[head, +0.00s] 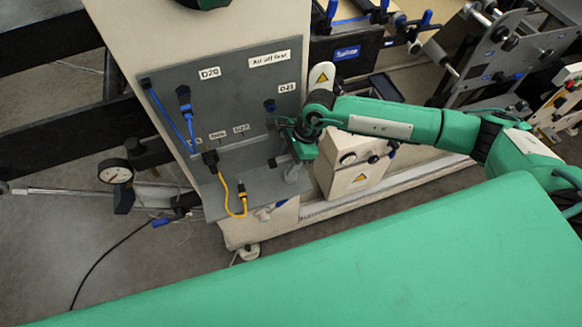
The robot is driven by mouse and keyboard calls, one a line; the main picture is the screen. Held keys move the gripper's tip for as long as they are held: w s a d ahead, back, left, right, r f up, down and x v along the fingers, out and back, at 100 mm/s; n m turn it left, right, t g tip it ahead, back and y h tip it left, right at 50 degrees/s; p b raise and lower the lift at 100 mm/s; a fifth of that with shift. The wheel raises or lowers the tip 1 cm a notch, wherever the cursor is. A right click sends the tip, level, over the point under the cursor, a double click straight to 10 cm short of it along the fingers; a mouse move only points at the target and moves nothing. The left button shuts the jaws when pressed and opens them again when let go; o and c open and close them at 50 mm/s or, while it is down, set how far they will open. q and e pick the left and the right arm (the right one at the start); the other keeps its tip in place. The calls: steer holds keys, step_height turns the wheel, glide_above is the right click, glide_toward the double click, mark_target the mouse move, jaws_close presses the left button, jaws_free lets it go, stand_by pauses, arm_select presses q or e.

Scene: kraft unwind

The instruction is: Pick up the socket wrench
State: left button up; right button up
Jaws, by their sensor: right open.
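My right gripper (288,158) is open, low at the right side of a grey panel, near the small shelf at its foot. A small grey piece (292,174) shows right under its fingers. I cannot tell whether this piece is the socket wrench or part of the gripper, nor whether it touches the fingers. I make out no socket wrench clearly anywhere in the head view; the gripper and wrist hide part of the panel's lower right. My left gripper is not in view.
The grey panel (232,105) carries labels, blue cables (168,115) and a yellow cable (232,207) hanging over its shelf. A cream box (348,178) with a warning sign stands right of the gripper. A dial gauge (116,172) is at left. A green surface (380,265) fills the foreground.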

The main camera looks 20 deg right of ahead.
jaws_close()
stand_by(0.4)
